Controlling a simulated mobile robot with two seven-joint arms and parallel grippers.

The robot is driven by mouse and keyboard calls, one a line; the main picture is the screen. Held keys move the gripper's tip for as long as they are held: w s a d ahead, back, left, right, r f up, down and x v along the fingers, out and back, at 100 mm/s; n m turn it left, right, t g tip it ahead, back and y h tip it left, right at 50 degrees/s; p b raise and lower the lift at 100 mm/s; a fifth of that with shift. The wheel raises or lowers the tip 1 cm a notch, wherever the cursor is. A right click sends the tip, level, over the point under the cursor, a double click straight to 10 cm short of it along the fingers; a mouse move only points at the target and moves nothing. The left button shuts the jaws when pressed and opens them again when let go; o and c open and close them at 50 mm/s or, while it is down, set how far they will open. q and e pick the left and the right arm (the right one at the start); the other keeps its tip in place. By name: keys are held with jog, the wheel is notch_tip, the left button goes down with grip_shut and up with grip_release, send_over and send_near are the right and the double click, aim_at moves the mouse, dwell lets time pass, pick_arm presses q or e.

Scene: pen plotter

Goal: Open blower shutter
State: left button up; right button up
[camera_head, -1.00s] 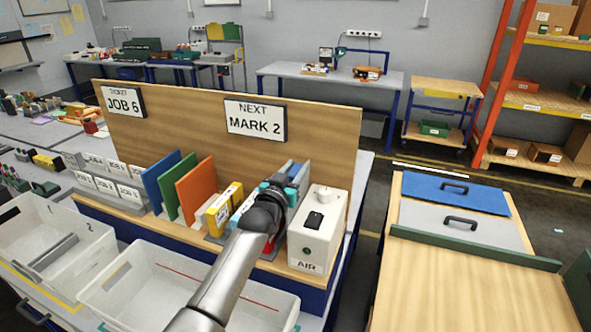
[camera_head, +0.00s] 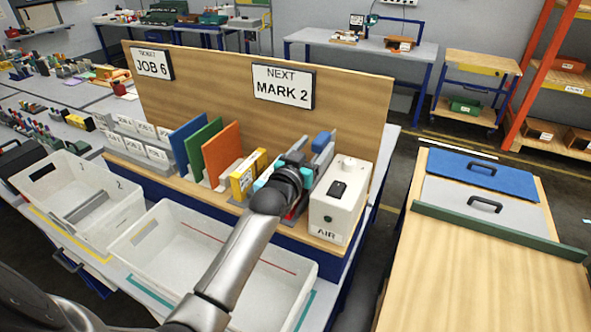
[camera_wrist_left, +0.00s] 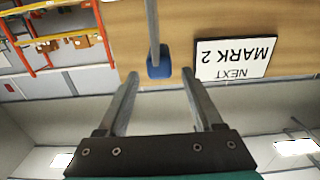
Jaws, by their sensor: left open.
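The white blower box marked AIR (camera_head: 332,213) stands at the right end of the bench, with a black switch and a round knob on top. Just left of it, a blue handle (camera_head: 322,139) sits at the end of a grey bar; I cannot tell for sure that this is the shutter. My left gripper (camera_head: 297,160) is left of the box, its fingers partly hidden by my wrist. In the left wrist view, its fingers are open and the blue handle (camera_wrist_left: 159,66) lies between and just beyond the tips, with no visible contact.
A wooden board with signs JOB 6 (camera_head: 152,63) and NEXT MARK 2 (camera_head: 283,86) stands behind. Blue, green and orange panels (camera_head: 222,153) and a yellow box (camera_head: 243,180) stand left of the gripper. White bins (camera_head: 160,250) are in front. A wooden worktop (camera_head: 470,270) is at right.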

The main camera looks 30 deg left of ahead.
pick_arm(q)
jog(key=s, duration=1)
jog(key=shift+s+d+b, duration=0.25)
jog(key=shift+s+b, duration=0.05)
jog(key=shift+b, duration=0.05)
